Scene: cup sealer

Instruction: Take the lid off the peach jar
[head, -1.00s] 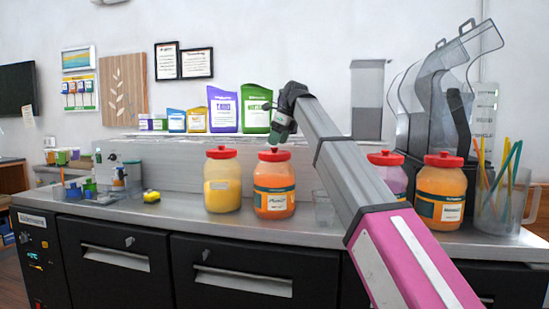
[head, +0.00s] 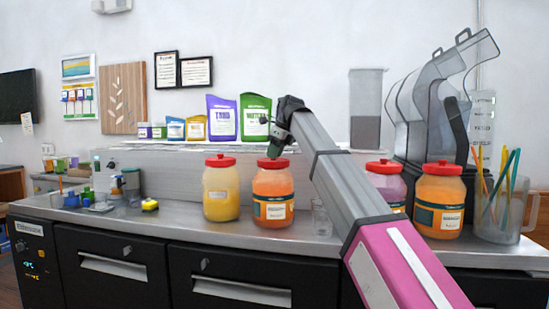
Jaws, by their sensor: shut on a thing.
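The peach jar appears to be the orange jar (head: 273,196) with a dark label, on the steel counter left of my arm. Its red lid (head: 272,163) is on top of the jar; I cannot tell whether there is a gap beneath it. My gripper (head: 275,150) is directly above this jar, pointing down, with its fingers at the lid's knob. It is shut on the lid's knob, which the fingers mostly hide. Another orange jar (head: 440,205) with a red lid stands to the right of my arm.
A yellow jar (head: 221,193) stands close on the left. A purple jar (head: 385,184) is partly behind my arm. A small clear cup (head: 321,218) stands right of the orange jar. A pitcher with straws (head: 503,208) is at far right.

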